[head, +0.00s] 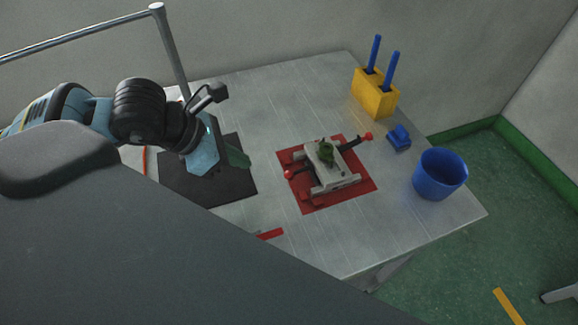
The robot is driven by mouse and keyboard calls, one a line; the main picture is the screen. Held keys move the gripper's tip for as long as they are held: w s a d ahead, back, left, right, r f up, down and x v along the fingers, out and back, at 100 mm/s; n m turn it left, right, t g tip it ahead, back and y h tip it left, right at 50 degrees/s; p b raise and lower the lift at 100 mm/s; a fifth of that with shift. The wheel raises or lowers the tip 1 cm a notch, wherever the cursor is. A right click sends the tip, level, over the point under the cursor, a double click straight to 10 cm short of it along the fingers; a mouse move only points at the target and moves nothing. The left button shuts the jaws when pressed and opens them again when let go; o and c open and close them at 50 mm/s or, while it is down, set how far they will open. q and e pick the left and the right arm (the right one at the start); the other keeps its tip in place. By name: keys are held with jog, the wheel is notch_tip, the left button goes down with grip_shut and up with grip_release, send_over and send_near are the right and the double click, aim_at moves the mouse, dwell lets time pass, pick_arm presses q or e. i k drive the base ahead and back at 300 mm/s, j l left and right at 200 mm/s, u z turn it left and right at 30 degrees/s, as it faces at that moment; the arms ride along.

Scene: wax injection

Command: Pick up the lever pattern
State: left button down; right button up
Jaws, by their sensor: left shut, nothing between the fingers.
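A small green piece (326,153), which looks like the lever pattern, sits on top of a grey metal mould (335,177). The mould has dark arms with red knobs and lies on a red mat (312,207) in the middle of the table. My left gripper (237,158) is shut and empty above the black mat, to the left of the mould and apart from it. A dark green shape shows at its tip; I cannot tell what it is. My right gripper is not in view.
A black mat (190,190) lies left of the red mat. A yellow block (374,98) with two blue-handled tools, a small blue object (398,137) and a blue bin (438,175) stand at the right. A metal rail (172,52) rises at the back left.

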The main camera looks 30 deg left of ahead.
aim_at(326, 149)
jog(key=k+l, duration=0.8)
jog(key=l, duration=0.05)
